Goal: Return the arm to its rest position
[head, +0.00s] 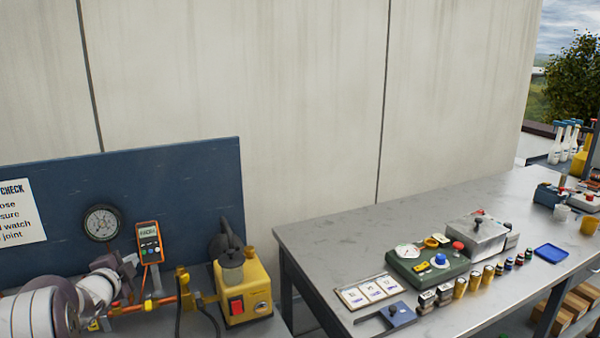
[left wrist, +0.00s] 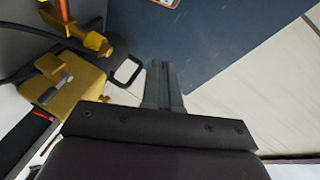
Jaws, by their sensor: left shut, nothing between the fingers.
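My left arm comes in from the lower left in the head view, with white and dark links. Its gripper (head: 128,264) is in front of the blue panel, left of the orange meter. In the left wrist view the two grey fingers (left wrist: 163,82) are together, shut and empty. My right gripper is not in view.
A yellow pump (head: 243,287) and a brass valve pipe (head: 150,303) stand close to my left arm. The blue panel (head: 190,180) carries a gauge (head: 102,222) and the orange meter (head: 149,242). A grey table (head: 330,238) with instruments and several small cylinders is at the right.

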